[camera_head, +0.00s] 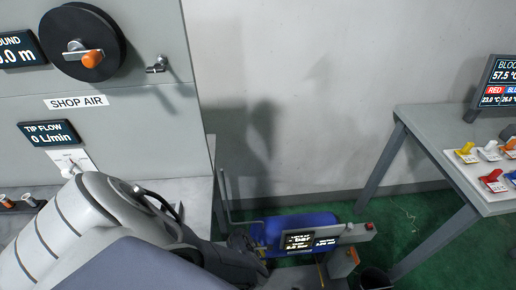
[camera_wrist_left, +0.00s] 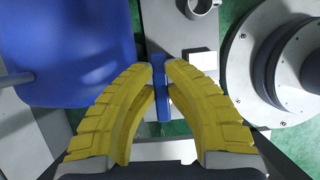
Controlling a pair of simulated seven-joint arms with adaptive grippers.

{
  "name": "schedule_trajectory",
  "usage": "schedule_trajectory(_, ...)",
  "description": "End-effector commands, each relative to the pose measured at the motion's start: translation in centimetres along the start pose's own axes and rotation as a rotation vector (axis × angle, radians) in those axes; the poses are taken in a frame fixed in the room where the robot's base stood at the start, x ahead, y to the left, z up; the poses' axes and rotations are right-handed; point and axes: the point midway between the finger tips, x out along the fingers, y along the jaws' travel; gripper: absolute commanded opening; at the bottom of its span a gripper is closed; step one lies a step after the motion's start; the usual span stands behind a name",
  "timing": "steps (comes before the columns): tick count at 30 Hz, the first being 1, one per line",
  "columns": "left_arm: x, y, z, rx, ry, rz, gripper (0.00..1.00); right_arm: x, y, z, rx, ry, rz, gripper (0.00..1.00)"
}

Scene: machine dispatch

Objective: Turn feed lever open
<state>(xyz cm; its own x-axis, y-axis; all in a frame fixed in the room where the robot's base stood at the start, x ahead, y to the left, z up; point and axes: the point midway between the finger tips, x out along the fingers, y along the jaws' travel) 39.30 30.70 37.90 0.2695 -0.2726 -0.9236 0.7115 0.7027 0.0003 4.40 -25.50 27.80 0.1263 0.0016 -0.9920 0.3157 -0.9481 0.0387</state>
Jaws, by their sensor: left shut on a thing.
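My left gripper (camera_wrist_left: 164,76) has its two yellow fingers closed around a narrow blue bar (camera_wrist_left: 163,108), which looks like the feed lever. The bar stands upright in the left wrist view, with a finger on each side. In the head view the left gripper (camera_head: 246,254) is dark and partly hidden by my own arm, beside the blue drum (camera_head: 305,222). The lever cannot be made out in the head view. The drum also fills the upper left of the left wrist view (camera_wrist_left: 62,45). My right gripper is not in view.
A grey bar carries a small display (camera_head: 298,241) in front of the drum. A panel with a black dial (camera_head: 84,68) stands at the left. A table (camera_head: 440,130) with coloured tags is at the right. Round grey machinery (camera_wrist_left: 275,70) lies right of the fingers.

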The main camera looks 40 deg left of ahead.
Motion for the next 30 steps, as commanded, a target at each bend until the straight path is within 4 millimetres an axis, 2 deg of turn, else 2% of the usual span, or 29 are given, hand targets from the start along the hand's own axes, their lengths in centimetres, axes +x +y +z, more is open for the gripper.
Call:
schedule_trajectory(19,0.17,0.07,0.33,-0.035,0.000,0.014,0.00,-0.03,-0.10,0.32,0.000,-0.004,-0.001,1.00)
schedule_trajectory(20,0.17,0.07,0.33,-0.035,0.000,0.014,0.15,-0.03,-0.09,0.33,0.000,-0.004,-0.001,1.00)
schedule_trajectory(26,0.15,0.10,0.32,-0.034,0.000,0.014,0.38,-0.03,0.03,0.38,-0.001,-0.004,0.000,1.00)
schedule_trajectory(30,0.14,0.12,0.32,-0.034,0.000,0.014,0.38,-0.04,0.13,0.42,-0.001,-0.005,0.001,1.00)
